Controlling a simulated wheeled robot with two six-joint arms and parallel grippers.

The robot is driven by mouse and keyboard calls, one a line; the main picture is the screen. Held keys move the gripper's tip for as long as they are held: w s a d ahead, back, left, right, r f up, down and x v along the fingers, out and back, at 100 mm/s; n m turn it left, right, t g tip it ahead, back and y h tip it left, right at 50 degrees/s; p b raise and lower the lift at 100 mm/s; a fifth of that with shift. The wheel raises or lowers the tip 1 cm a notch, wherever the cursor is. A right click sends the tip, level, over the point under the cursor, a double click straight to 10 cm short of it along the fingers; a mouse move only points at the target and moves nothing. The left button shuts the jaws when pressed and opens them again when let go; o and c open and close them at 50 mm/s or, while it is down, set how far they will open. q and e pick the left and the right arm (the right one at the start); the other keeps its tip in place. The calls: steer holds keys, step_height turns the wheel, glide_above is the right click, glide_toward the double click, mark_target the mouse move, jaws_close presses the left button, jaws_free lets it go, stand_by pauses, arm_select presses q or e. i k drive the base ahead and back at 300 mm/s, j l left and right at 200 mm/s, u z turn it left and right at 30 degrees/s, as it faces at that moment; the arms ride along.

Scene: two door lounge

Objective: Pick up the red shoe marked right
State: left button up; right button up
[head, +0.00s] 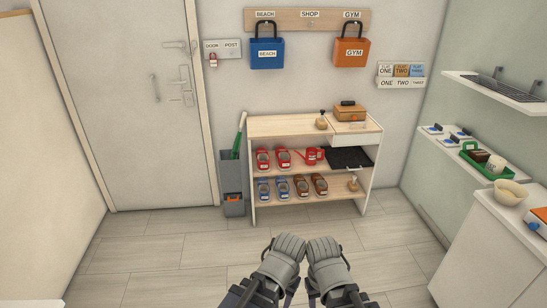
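Two red shoes stand side by side on the upper shelf of the wooden rack (285,120): a left-hand red shoe (262,160) and a right-hand red shoe (283,158). Any left or right marking on them is too small to read. My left gripper (287,248) and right gripper (324,249) are close together at the bottom middle, in front of the rack and apart from the shoes. I see their backs; their fingers are hidden, so I cannot tell whether they are open.
Blue shoes (273,188) and brown shoes (311,185) are on the shelf below. A grey bin (232,172) is left of the rack. The floor (190,250) before the rack is clear.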

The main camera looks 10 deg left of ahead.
mark_target(283, 158)
steer(key=i+j, duration=0.9)
steer(key=j, duration=0.2)
